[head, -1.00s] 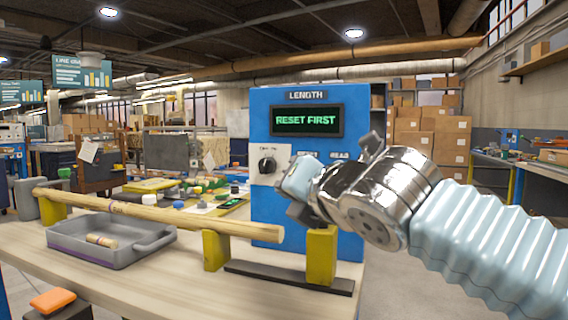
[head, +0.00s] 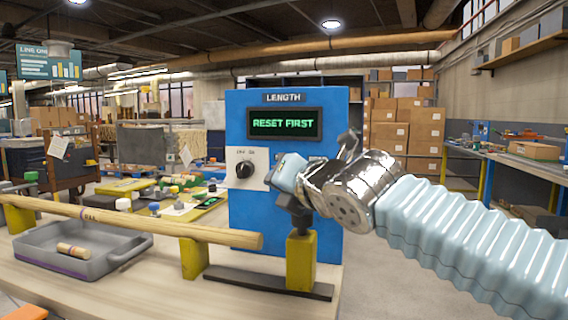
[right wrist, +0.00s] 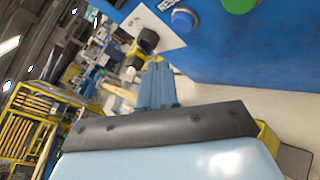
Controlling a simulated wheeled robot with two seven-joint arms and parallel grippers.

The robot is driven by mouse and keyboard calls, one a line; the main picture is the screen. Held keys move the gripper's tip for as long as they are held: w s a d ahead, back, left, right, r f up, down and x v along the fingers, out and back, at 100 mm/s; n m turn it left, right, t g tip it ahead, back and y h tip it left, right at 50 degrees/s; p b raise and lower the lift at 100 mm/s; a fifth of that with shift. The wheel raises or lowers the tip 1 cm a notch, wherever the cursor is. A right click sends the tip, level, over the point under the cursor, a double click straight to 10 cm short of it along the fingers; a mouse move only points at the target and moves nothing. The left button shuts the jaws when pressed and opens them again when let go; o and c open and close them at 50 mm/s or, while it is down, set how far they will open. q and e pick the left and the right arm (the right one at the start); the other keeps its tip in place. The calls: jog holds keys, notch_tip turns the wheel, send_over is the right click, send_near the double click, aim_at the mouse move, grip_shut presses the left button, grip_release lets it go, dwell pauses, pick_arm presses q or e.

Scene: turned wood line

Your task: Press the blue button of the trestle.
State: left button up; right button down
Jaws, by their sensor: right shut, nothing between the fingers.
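The trestle's blue cabinet (head: 240,110) stands behind the bench, and its display (head: 284,124) reads "RESET FIRST". In the right wrist view, the blue button (right wrist: 183,19) shows at the top beside a partly cut-off "RES…" label, with a green button (right wrist: 240,3) to its right. In the head view my right gripper (head: 273,177) covers the part of the panel right of the dial. Its fingers (right wrist: 158,88) are shut and empty, below and left of the blue button in the wrist view, apart from it in the picture. My left gripper is not in view.
A black dial (head: 244,170) sits on a white plate left of my gripper. A wooden rod (head: 140,219) lies across yellow supports (head: 194,258). A grey tray (head: 115,258) holds a short wooden piece (head: 73,249). Boxes (head: 405,135) are stacked behind.

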jog(key=w+p, duration=0.1)
jog(key=w+d+p, duration=0.1)
jog(key=w, duration=0.1)
dwell(2.1)
jog(key=shift+w+d+p, duration=0.1)
jog(key=shift+w+p, duration=0.2)
jog(key=shift+w, duration=0.05)
